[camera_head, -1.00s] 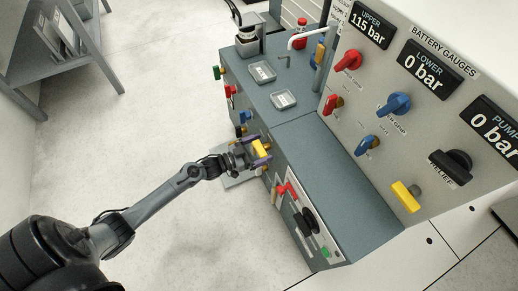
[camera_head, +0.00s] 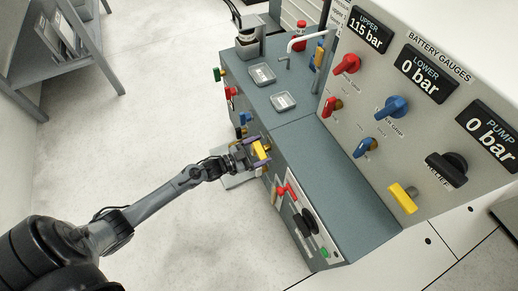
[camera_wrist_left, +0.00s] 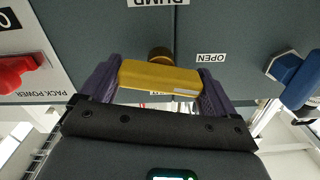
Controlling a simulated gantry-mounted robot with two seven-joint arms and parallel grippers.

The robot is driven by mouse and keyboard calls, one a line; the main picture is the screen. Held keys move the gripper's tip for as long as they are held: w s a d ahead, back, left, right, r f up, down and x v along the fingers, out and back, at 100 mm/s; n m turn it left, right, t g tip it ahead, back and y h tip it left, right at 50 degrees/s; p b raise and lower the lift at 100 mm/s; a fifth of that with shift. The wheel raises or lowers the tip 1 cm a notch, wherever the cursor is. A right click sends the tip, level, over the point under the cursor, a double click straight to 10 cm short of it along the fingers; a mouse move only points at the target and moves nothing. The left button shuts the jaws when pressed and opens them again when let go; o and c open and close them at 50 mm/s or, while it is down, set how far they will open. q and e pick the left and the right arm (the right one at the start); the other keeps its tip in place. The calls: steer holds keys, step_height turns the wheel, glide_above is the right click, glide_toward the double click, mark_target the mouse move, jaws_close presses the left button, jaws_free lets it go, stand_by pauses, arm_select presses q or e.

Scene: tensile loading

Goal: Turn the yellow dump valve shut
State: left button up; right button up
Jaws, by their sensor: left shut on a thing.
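The yellow dump valve handle (camera_head: 261,150) is on the near side face of the grey-blue bench. My left gripper (camera_head: 260,152) is at the handle, with its purple fingers shut on it. In the left wrist view the yellow handle (camera_wrist_left: 160,77) lies crosswise between the two fingers of the left gripper (camera_wrist_left: 158,82), one at each end. Its brass stem shows behind it. An upside-down DUMP label sits above the handle and an OPEN label (camera_wrist_left: 211,58) to its right. My right gripper is not in view.
A blue valve handle (camera_wrist_left: 297,75) and a red PACK POWER knob (camera_wrist_left: 18,72) flank the dump valve. A red lever (camera_head: 287,188) is nearby. The gauge panel (camera_head: 370,90) holds several knobs, including another yellow handle (camera_head: 403,197). Open floor (camera_head: 170,115) lies left of the bench.

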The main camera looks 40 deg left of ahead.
arm_select(q)
steer(key=m+p, duration=0.1)
steer(key=m, duration=0.2)
steer(key=shift+m, duration=0.3)
steer(key=m+p, duration=0.1)
steer(key=m, duration=0.2)
steer(key=shift+d+f+m, duration=0.1)
steer(key=shift+d+m, duration=0.05)
steer(key=shift+m, duration=0.15)
steer(key=m, duration=0.4)
steer(key=shift+f+m+p, duration=0.1)
steer(key=shift+m+p, duration=0.2)
steer(key=shift+f+m, duration=0.1)
steer(key=shift+m, duration=1.6)
steer(key=o, duration=0.8)
steer(key=shift+s, duration=0.1)
